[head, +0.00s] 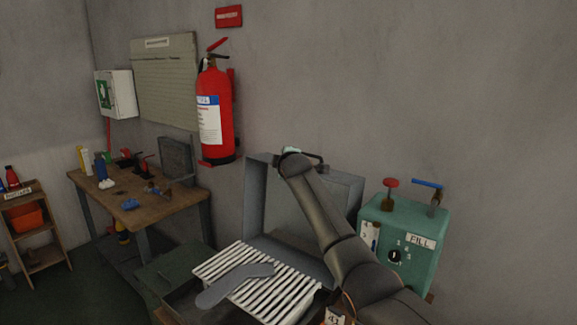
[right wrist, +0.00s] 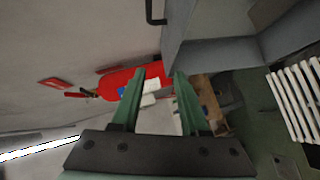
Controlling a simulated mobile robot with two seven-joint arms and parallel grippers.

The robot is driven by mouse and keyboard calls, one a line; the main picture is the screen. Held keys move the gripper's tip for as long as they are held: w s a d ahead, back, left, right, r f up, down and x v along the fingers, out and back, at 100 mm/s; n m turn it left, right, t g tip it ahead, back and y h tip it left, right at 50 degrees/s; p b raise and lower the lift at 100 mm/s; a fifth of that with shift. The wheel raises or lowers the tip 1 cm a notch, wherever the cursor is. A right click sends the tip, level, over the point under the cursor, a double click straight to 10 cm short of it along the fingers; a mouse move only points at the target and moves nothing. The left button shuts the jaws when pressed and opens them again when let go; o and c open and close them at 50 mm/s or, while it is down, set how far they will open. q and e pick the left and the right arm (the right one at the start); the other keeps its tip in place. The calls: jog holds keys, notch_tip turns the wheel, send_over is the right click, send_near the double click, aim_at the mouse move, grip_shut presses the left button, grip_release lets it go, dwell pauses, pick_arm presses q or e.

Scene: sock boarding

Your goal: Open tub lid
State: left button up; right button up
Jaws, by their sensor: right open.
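The tub's grey lid (head: 259,195) stands raised behind the white slatted rack in the head view, with a dark handle (head: 318,160) at its top edge. My right arm crosses in front of the lid and hides its middle. In the right wrist view my right gripper (right wrist: 160,75) has its two green fingers apart with nothing held between them. The grey lid (right wrist: 210,52) is close beside the right finger, and its dark handle (right wrist: 152,12) shows at the top, apart from the fingertips. The tub's inside is mostly hidden. My left gripper is not in view.
The white slatted rack (head: 285,303) carries a flat grey sock-shaped board (head: 225,288). A green control box (head: 425,230) with red and blue valve handles stands right of the lid. A red fire extinguisher (head: 222,125) hangs on the wall; a wooden workbench (head: 135,215) stands left.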

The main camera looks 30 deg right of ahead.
jog(key=b+v, duration=0.2)
jog(key=v, duration=0.8)
jog(key=shift+c, duration=0.4)
